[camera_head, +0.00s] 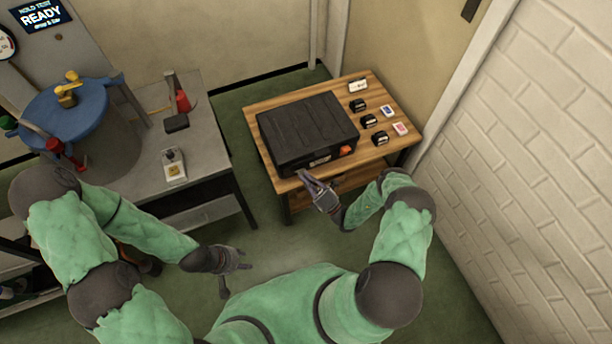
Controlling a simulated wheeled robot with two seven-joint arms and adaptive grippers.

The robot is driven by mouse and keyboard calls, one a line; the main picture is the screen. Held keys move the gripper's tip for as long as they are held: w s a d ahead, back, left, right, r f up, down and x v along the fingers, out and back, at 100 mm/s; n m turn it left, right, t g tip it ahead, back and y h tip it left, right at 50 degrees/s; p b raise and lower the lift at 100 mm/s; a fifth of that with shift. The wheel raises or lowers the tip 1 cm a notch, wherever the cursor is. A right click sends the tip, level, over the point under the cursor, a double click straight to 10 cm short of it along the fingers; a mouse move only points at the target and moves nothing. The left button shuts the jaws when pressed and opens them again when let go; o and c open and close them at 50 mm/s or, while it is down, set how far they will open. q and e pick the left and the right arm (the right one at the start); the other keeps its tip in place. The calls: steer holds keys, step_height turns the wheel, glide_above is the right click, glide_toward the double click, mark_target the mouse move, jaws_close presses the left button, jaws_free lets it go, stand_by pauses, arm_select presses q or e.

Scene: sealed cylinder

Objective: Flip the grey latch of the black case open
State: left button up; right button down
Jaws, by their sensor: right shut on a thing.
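The black case (305,127) lies closed on the wooden table (262,103). An orange part (346,150) shows at the right of its front side. My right gripper (303,175) is at the left part of the case's front side, its fingertips shut on what appears to be the grey latch. The fingers hide most of the latch. My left gripper (240,278) is open and empty, held low over the floor, well away from the case.
Several small black blocks (368,121) and cards (401,129) lie on the table right of the case. At left a grey bench (208,160) carries a blue round vessel (65,112), a small device (173,165) and a red-handled tool (182,100). A white brick wall (540,170) bounds the right.

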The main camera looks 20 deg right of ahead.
steer(key=shift+s+f+n+y, duration=0.1)
steer(key=shift+f+n+y, duration=0.2)
steer(key=shift+y, duration=0.3)
steer(key=shift+t, duration=0.3)
steer(key=c, duration=1.3)
jaws_free()
steer(key=v, duration=1.2)
